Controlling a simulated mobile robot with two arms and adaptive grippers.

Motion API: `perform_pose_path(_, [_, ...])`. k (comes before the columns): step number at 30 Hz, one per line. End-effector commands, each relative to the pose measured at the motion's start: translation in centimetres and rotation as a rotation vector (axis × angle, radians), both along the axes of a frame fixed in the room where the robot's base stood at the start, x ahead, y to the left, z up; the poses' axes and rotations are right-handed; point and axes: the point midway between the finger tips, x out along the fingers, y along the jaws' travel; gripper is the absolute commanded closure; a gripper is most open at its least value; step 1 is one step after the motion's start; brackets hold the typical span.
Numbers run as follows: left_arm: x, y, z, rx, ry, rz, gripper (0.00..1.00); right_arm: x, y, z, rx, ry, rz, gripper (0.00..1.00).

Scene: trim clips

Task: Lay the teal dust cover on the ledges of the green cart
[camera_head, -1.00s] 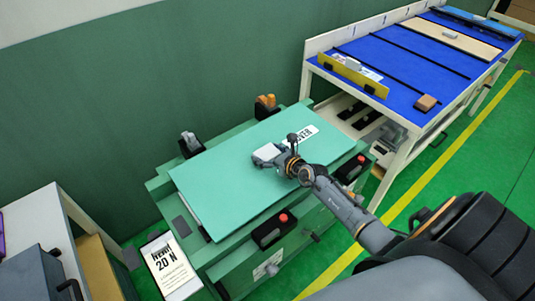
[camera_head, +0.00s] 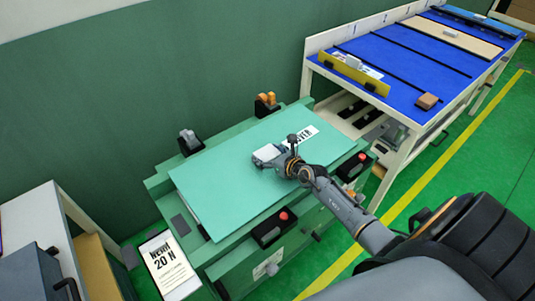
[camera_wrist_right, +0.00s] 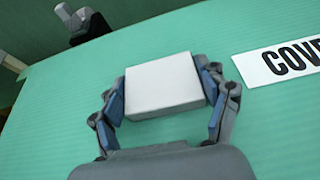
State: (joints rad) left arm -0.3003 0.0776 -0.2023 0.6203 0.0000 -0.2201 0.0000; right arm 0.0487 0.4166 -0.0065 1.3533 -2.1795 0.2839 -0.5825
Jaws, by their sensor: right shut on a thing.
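The teal dust cover (camera_head: 232,183) is a flat panel with a white COVER label. It lies over the top of the green cart (camera_head: 228,261), close to level; I cannot tell whether all its edges touch the ledges. My right gripper (camera_head: 268,154) is above the cover, shut on the pale grey block-shaped handle in the cover's middle. In the right wrist view the handle (camera_wrist_right: 160,84) sits between both blue finger pads, with the cover (camera_wrist_right: 275,115) spread beneath. My left gripper is not in view.
Black clips with orange tops (camera_head: 266,103) and grey tops (camera_head: 190,141) stand along the cart's back edge. Black blocks with red buttons (camera_head: 273,229) are at its front. A blue-topped bench (camera_head: 400,60) stands right; a white sign reading 20 N (camera_head: 168,266) is front left.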

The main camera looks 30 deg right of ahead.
Motion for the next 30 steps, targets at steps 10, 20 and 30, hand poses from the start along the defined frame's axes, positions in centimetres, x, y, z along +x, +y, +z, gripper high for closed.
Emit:
perform_pose_path(10, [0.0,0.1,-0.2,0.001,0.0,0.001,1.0,0.1,0.0,-0.1,-0.001,-0.002,-0.001,0.0])
perform_pose_path(20, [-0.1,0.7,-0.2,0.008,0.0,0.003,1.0,-0.2,0.0,-0.3,0.0,0.003,0.001,0.0])
perform_pose_path(30, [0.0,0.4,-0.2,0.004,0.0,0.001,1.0,-4.7,-0.3,1.5,0.0,0.001,0.001,0.0])
